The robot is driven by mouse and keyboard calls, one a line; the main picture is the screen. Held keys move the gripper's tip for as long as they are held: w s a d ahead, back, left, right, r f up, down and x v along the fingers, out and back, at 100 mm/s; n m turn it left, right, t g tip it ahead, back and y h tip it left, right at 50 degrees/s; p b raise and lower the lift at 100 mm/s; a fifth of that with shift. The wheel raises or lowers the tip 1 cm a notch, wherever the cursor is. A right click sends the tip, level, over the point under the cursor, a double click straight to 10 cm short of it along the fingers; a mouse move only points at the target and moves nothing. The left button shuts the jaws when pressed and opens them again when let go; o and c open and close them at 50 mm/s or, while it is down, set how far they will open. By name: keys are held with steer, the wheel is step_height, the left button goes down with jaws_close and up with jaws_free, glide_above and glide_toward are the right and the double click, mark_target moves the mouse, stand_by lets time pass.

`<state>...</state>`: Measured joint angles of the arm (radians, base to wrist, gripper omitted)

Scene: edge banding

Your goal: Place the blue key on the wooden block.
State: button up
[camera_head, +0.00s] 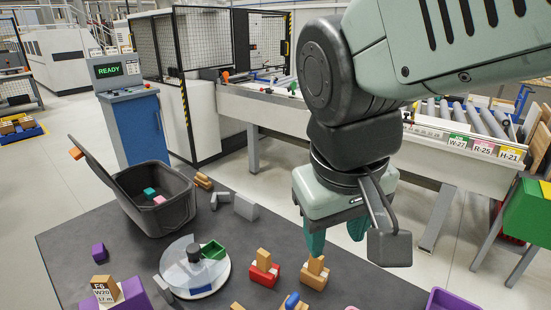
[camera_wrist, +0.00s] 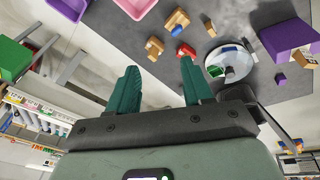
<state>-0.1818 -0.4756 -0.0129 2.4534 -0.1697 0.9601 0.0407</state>
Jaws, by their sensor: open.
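A small blue piece (camera_head: 291,300), which looks like the blue key, shows at the bottom edge of the head view. It is against or on a light wooden block (camera_head: 302,307), cut off by the frame; I cannot tell whether it rests on it. Another wooden block (camera_head: 314,276) stands on the dark table with an upright wooden piece on it; it also shows in the wrist view (camera_wrist: 154,48). I cannot tell which block the task means. My gripper (camera_head: 336,236) is open with nothing between its green fingers, above the far part of the table. It also shows in the wrist view (camera_wrist: 160,74).
A red block (camera_head: 263,275) bearing a wooden piece stands left of the wooden block. Left of it is a round white stand (camera_head: 226,277) with a clear guard and green box. A dark bin (camera_head: 176,215) stands at the back left. Purple pieces lie around the edges.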

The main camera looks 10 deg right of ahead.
steer(key=r+t, duration=0.1)
steer(key=s+r+m+t, duration=0.1)
steer(key=r, duration=0.1)
steer(key=s+r+m+t+y, duration=0.1)
steer(key=shift+d+r, duration=0.2)
steer(key=shift+d, duration=0.05)
stand_by(1.0)
